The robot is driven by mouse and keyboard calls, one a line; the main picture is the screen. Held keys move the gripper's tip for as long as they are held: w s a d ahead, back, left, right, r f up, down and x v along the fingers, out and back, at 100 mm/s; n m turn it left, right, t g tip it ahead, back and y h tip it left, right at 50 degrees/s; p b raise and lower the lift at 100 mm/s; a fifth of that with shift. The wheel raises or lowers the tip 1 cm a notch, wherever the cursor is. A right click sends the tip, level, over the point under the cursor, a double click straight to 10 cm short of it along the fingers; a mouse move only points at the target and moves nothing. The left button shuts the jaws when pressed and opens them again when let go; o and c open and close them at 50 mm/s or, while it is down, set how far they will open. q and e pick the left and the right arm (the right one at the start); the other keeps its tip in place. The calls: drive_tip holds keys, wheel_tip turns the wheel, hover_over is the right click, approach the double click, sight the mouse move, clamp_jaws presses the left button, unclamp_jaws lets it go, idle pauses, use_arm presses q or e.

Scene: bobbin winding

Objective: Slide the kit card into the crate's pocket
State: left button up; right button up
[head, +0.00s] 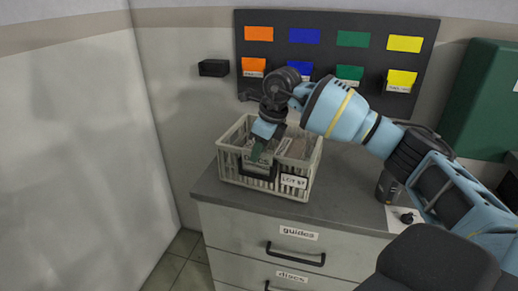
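The pale crate (304,188) stands on the grey counter, with slatted walls and papers inside. A dark pocket (258,177) is on its front wall. The kit card (257,167), pale with a dark printed line, stands upright at the pocket, and its lower part appears to be within the pocket's frame. My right gripper (258,150) reaches down over the crate's front rim and is shut on the card's upper part. The fingers hide the card's top edge. How deep the card sits cannot be told. My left gripper is not in view.
A white label (293,181) is on the crate's front, right of the pocket. A dark board (333,45) with coloured cards is on the wall behind. A small black box (213,68) is on the wall at left.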

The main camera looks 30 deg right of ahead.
drive_tip(key=shift+v, duration=3.9)
